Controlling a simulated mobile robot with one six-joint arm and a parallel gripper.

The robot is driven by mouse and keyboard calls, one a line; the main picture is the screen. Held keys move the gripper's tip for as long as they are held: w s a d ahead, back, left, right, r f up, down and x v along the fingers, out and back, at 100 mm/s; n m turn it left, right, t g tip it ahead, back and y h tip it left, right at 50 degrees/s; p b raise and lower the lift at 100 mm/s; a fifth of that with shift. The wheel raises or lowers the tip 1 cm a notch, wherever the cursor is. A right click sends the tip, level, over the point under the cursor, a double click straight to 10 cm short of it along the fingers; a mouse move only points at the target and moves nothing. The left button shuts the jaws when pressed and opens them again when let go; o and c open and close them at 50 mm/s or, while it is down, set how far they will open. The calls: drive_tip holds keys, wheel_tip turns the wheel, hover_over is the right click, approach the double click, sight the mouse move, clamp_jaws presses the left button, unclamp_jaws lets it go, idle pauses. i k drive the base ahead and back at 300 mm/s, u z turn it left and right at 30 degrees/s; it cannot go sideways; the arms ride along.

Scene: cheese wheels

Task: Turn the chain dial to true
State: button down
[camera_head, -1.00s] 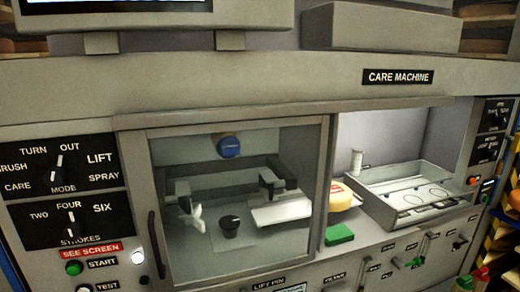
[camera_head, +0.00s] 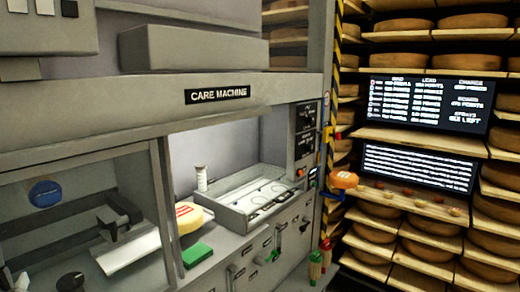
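No dial is readable as the chain dial. Two small black dial panels sit on the right end post of the grey care machine (camera_head: 200,120), an upper panel (camera_head: 306,115) and a lower panel (camera_head: 305,145). Their white lettering and pointer settings are too small to read, so I cannot tell which dial is the chain one. A red-orange button (camera_head: 300,172) is just below them. My gripper is not in view.
A grey tray (camera_head: 245,200), a yellow cheese (camera_head: 188,217) and a green block (camera_head: 197,255) are in the machine's open bay. A glass-fronted bay (camera_head: 80,220) is at left. Shelves of cheese wheels (camera_head: 400,25) and two screens (camera_head: 428,105) stand at right, beside a yellow-black striped post (camera_head: 335,70).

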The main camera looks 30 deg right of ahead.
sight(310, 119)
drive_tip(key=u, duration=1.6)
drive_tip(key=k, duration=0.1)
drive_tip(key=z, duration=2.85)
